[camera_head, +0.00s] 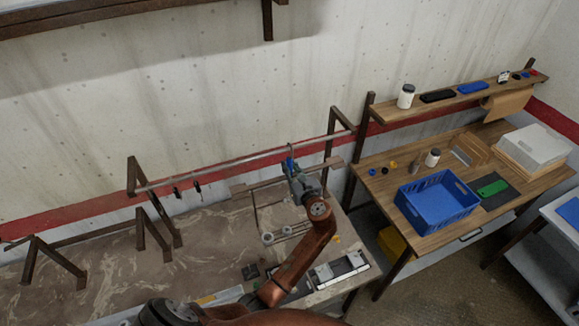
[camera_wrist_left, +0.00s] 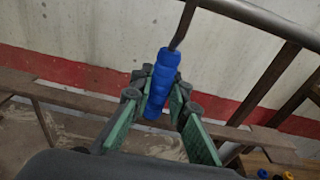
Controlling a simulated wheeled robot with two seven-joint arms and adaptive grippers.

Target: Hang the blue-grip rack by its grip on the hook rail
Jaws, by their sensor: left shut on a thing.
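My left gripper (camera_head: 292,168) is shut on the blue grip (camera_wrist_left: 162,85) of the rack, its green-padded fingers on both sides of it. The blue grip also shows small in the head view (camera_head: 290,162). A thin dark metal rod (camera_wrist_left: 183,25) rises from the grip to the hook rail (camera_wrist_left: 262,16); I cannot tell whether its end is over the rail. The hook rail (camera_head: 235,161) runs across in front of the wall. A thin brown wire frame (camera_head: 255,213) shows below my gripper, partly hidden by my arm. My right gripper is not in view.
Small dark hooks (camera_head: 197,187) hang on the rail's left part. Brown angled posts (camera_head: 140,180) hold the rail above a marbled bench (camera_head: 100,262). At right, a wooden table (camera_head: 413,232) carries a blue crate (camera_head: 437,222). The rail's middle is clear.

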